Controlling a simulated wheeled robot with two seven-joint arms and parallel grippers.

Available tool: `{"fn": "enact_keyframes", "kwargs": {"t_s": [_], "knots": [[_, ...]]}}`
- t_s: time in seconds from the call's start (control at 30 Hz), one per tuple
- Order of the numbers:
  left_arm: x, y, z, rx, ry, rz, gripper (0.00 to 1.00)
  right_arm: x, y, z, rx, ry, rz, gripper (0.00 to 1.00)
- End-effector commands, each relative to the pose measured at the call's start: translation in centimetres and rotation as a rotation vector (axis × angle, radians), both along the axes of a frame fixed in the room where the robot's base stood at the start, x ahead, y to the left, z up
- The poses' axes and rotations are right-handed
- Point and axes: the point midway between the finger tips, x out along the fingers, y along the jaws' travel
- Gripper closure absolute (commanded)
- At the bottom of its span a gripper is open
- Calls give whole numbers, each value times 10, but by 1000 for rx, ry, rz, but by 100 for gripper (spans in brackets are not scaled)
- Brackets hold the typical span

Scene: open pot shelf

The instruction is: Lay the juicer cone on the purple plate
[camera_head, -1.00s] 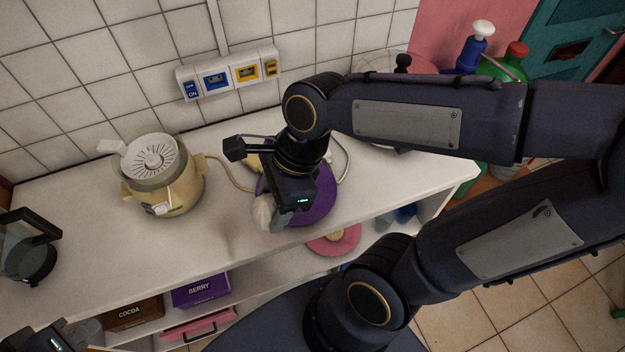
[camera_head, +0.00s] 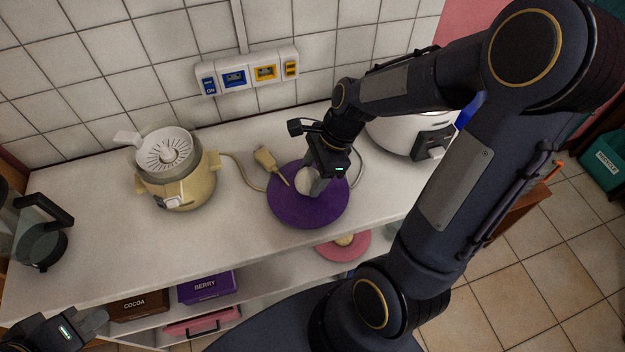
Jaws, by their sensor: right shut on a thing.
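The purple plate (camera_head: 310,212) lies flat on the white counter, right of the juicer. My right gripper (camera_head: 313,182) reaches down over the plate and is shut on the pale juicer cone (camera_head: 305,179). The cone is low over the middle of the plate, partly hidden by the fingers; I cannot tell whether it touches. The cream juicer (camera_head: 172,178) stands at the left with a white slotted strainer on top. My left gripper (camera_head: 92,325) is at the bottom left corner, partly cut off; its jaw opening cannot be made out.
A cable with a plug (camera_head: 264,158) lies just behind the plate. A white cooker (camera_head: 400,135) stands behind my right arm, and a glass jug (camera_head: 42,240) at the far left. Cocoa (camera_head: 138,305) and berry (camera_head: 206,287) boxes and a pink plate (camera_head: 350,249) sit on the shelf below.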

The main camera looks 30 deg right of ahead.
Motion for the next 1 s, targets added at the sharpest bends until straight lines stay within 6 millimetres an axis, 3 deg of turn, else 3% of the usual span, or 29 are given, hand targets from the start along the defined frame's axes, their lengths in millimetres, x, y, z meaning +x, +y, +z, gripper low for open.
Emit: {"fn": "enact_keyframes", "kwargs": {"t_s": [0.13,0.57,0.6,0.73,1.0], "knots": [[0,0,-5,0,0,0,100,-2,1,-22,1,4,2,69],[0,0,-7,0,0,0,100,-1,2,-28,1,2,2,69],[0,0,-7,0,0,0,100,-1,2,-27,0,1,2,43],[0,0,-6,0,0,0,100,-1,2,-27,1,2,2,26],[0,0,-6,0,0,0,100,-1,2,-26,0,1,2,25]]}}
